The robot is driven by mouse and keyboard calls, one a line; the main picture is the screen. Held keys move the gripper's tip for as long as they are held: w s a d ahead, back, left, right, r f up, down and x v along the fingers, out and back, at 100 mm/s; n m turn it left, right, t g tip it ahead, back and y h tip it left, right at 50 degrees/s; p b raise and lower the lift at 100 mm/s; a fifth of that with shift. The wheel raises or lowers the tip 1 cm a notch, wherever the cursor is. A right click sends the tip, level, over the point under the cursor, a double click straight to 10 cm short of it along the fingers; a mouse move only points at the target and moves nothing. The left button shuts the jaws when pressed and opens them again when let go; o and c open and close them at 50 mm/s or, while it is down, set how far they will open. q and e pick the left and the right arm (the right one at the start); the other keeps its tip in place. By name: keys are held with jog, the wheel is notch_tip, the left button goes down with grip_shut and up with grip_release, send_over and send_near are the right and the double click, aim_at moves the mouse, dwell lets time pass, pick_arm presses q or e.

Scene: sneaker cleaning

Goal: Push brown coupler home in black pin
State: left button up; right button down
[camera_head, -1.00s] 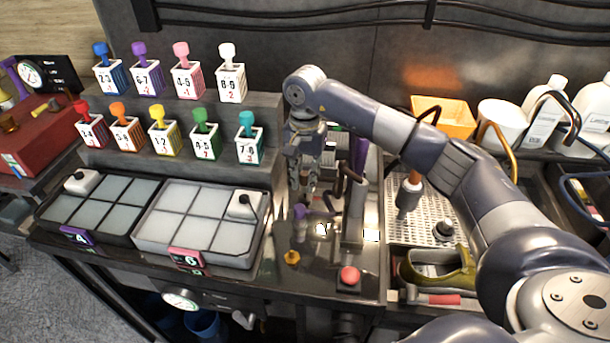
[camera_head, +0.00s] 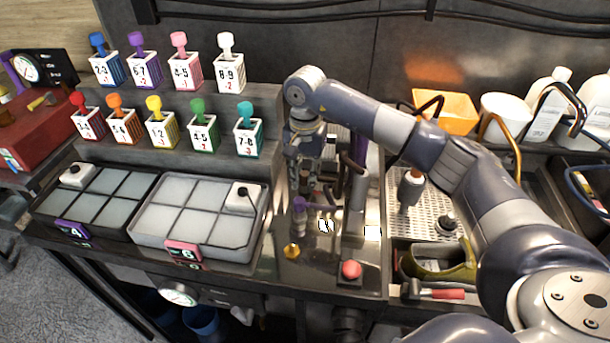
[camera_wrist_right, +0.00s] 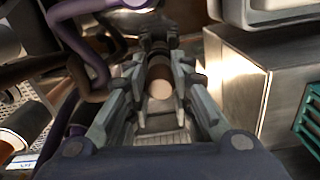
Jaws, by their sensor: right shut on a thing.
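My right gripper (camera_head: 304,190) points down over the dark metal worktop beside the grey upright post. In the right wrist view, my right gripper (camera_wrist_right: 158,95) is shut on a short brown cylinder with a pale tan end, which I take as the brown coupler (camera_wrist_right: 159,74). In the head view the coupler is too small and covered to make out. I cannot make out the black pin clearly, nor whether the coupler touches it. A purple upright piece (camera_head: 299,212) stands just below the gripper in the head view. My left gripper is not in view.
A grey post (camera_head: 355,205) stands close right of the gripper, with a red button (camera_head: 351,269) in front. A brass piece (camera_head: 291,251) sits near the worktop's front edge. A grey compartment tray (camera_head: 150,243) lies left. A purple hose (camera_wrist_right: 82,12) runs close by the fingers.

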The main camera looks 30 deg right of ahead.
aim_at(305, 174)
jog(key=shift+f, duration=0.2)
jog(key=c, duration=1.3)
grip_release()
jog(key=shift+c, duration=0.2)
jog(key=shift+r, duration=0.15)
notch_tip(305, 174, up, 12)
